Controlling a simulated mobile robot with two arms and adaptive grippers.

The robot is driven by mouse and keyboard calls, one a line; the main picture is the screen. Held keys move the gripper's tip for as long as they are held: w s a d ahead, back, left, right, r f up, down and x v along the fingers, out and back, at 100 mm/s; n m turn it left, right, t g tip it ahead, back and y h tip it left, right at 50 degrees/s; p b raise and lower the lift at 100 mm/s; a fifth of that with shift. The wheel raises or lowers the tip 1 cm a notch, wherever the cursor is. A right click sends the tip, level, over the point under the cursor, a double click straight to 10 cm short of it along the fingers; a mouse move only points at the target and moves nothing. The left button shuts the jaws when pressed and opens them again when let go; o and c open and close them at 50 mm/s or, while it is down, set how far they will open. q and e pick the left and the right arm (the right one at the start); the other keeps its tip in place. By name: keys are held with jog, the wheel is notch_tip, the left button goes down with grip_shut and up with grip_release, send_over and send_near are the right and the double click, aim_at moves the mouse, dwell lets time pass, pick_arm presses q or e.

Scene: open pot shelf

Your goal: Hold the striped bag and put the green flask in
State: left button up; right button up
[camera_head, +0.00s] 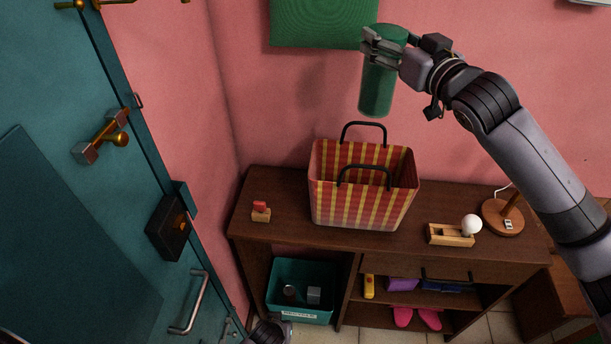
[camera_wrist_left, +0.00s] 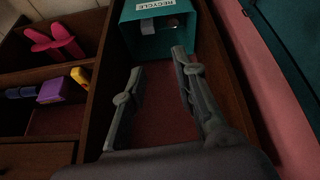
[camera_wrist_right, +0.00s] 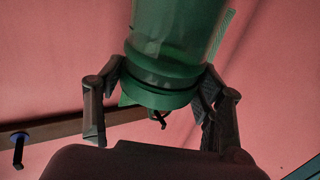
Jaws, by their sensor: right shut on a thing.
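The striped bag (camera_head: 352,199), red and yellow with two dark handles, stands upright and open on the shelf top. The green flask (camera_head: 377,88) is upright in the air above the bag, apart from it. My right gripper (camera_head: 378,46) is shut on the flask near its top; the right wrist view also shows the flask (camera_wrist_right: 168,60) between the fingers. My left gripper (camera_wrist_left: 160,80) is open and empty in the left wrist view, in front of the lower shelf. In the head view only a bit of the left arm shows at the bottom edge. Nothing holds the bag.
The dark wooden shelf top (camera_head: 284,207) also bears a small red-and-wood item (camera_head: 261,211), a wooden tray (camera_head: 451,236) with a white ball, and a lamp base (camera_head: 502,217). A teal recycle bin (camera_head: 302,291) sits below. A teal door (camera_head: 70,200) stands at left.

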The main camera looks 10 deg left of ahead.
pick_arm(q)
jog(key=w+d+r+t, duration=0.2)
jog(key=w+r+t, duration=0.2)
jog(key=w+r, duration=1.1)
jog(key=t, duration=0.5)
send_near(312, 157)
jog(key=shift+m+g+y, duration=0.3)
jog(key=x, duration=1)
jog(key=shift+w+d, duration=0.1)
jog(key=shift+d, duration=0.05)
grip_shut()
